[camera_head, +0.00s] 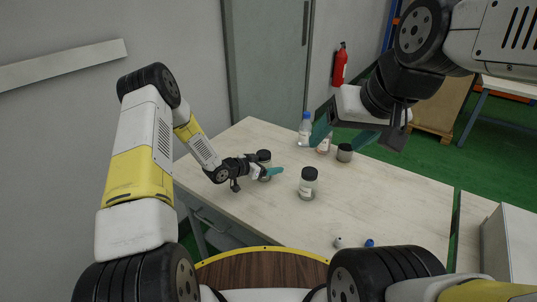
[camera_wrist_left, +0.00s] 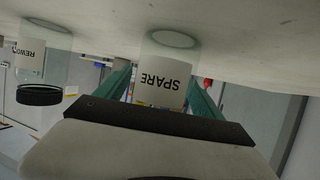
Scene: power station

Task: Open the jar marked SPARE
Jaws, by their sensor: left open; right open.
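The jar marked SPARE (camera_wrist_left: 165,78) is clear with a white label and shows upside down in the left wrist view. It stands between the two teal fingers of my left gripper (camera_wrist_left: 160,95); its upper end is hidden behind the gripper body. In the head view this jar (camera_head: 264,156) has a dark lid and stands at the table's left, partly hidden by my left gripper (camera_head: 268,174). The left gripper is open; I cannot tell whether a finger touches the glass. My right gripper (camera_head: 345,135) is open and empty, above the table's far right part.
Another dark-lidded jar, its label starting REWO (camera_wrist_left: 38,65), also shows in the head view (camera_head: 308,185). A third jar (camera_head: 345,153), a blue-capped bottle (camera_head: 305,130) and another bottle (camera_head: 323,146) stand farther back. Small items (camera_head: 369,243) lie near the front edge. The table's (camera_head: 385,195) right part is clear.

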